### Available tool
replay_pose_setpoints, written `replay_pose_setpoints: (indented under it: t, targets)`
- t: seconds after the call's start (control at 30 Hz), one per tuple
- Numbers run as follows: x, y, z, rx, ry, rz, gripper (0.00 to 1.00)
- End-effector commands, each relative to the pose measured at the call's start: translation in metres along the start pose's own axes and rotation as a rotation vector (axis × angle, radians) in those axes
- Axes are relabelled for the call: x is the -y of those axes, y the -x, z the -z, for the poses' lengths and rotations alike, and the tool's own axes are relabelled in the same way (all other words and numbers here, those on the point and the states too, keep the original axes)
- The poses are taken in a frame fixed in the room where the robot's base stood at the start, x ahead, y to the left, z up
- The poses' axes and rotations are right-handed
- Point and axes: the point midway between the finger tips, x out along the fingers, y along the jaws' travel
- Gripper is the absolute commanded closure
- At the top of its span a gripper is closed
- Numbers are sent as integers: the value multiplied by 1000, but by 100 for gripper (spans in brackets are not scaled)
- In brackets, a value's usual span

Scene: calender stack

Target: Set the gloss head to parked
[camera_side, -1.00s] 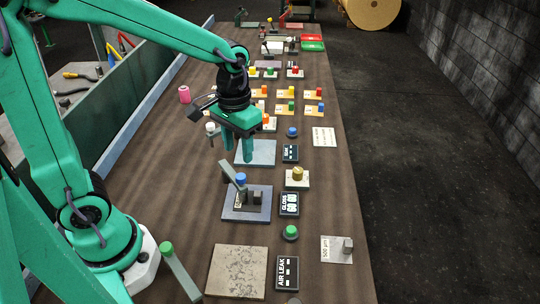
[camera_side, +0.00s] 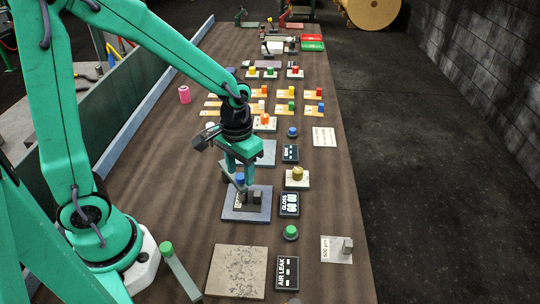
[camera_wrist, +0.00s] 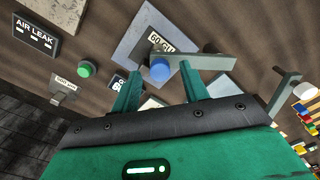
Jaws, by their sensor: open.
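The gloss head is a grey lever arm with a blue knob (camera_side: 241,179) on a blue-grey plate (camera_side: 232,215), left of the GLOSS display (camera_side: 289,204). A dark block (camera_side: 257,197) stands on the plate. In the wrist view the blue knob (camera_wrist: 160,71) sits on the arm (camera_wrist: 205,61) beside a label (camera_wrist: 160,42), partly covered. My gripper (camera_side: 240,176) is open, pointing down over the knob. In the wrist view the knob appears between the two fingertips of my gripper (camera_wrist: 158,80). I cannot tell whether the fingers touch it.
A brass knob (camera_side: 297,174) and a green button (camera_side: 291,231) stand right of the plate. A stone-coloured slab (camera_side: 238,270) and the AIR LEAK display (camera_side: 287,273) lie in front. A light blue plate (camera_side: 268,153) lies behind. The table's left strip is mostly clear.

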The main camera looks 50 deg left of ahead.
Motion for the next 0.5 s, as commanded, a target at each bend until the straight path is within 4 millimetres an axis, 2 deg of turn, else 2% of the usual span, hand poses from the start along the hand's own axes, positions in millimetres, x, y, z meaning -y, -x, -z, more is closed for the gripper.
replay_pose_setpoints:
  t: [0.13, 0.4, 0.5]
  targets:
    - [0, -6, 0, 0, 0, 0, 55]
    - [0, -7, 0, 0, 0, 0, 55]
    - [0, -7, 0, 0, 0, 0, 73]
